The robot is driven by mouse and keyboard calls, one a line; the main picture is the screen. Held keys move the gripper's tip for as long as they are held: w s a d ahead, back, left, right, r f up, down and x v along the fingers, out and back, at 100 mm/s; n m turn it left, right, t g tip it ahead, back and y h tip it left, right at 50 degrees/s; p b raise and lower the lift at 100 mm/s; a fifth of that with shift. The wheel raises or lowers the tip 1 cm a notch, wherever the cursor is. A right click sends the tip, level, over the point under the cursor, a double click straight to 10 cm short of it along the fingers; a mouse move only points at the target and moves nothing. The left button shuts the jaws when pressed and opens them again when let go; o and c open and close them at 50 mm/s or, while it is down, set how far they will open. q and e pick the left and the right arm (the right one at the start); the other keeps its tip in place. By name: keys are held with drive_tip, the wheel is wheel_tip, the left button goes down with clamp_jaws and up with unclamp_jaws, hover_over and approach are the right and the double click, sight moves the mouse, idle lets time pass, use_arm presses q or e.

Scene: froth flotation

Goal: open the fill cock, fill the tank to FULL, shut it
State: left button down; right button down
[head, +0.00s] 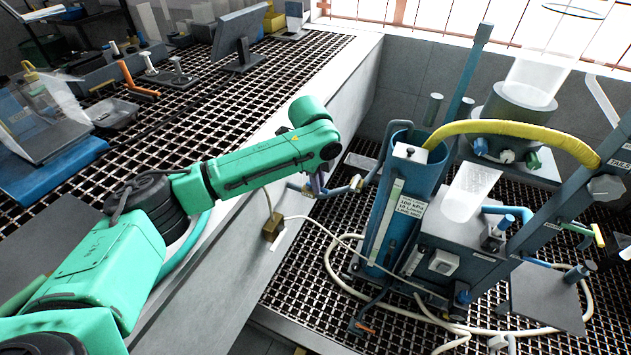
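The tall blue tank (383,240) stands upright on the grating right of centre. A pale level strip (384,222) and a fill-line label (411,207) show on its front. My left arm reaches in from the left, and its gripper (319,186) points down just left of the tank. The water level is not readable. My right gripper is not in view.
A thick yellow hose (515,129) arches from the tank top to the right. The flotation machine (462,225) stands close to the tank's right. A brass block (272,228) with a pale hose sits below my gripper. A pale ledge (345,85) runs behind my arm.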

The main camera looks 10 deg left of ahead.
sight(307, 186)
use_arm(q)
drive_tip(key=m+p, duration=0.3)
drive_tip(key=m, duration=0.1)
drive_tip(key=s+a+m+g+h+p, duration=0.1)
drive_tip(key=m+p, duration=0.1)
drive_tip(key=m, duration=0.2)
drive_tip(key=a+m+p, duration=0.1)
drive_tip(key=m+p, duration=0.2)
drive_tip(key=shift+s+a+m+g+h+p, duration=0.25)
drive_tip(key=shift+s+m+g+h+p, duration=0.05)
drive_tip(key=shift+s+m+p, duration=0.1)
drive_tip(key=shift+w+a+m+g+b, duration=0.15)
drive_tip(key=shift+a+m+b, duration=0.15)
drive_tip(key=shift+m, duration=0.6)
drive_tip(key=shift+s+a+m+g+b, duration=0.15)
drive_tip(key=shift+m+b, duration=0.25)
drive_tip(key=shift+m, duration=0.5)
drive_tip(key=shift+w+a+m+g+b, duration=0.15)
drive_tip(key=shift+a+m+g+b, duration=0.15)
drive_tip(key=shift+m, duration=0.6)
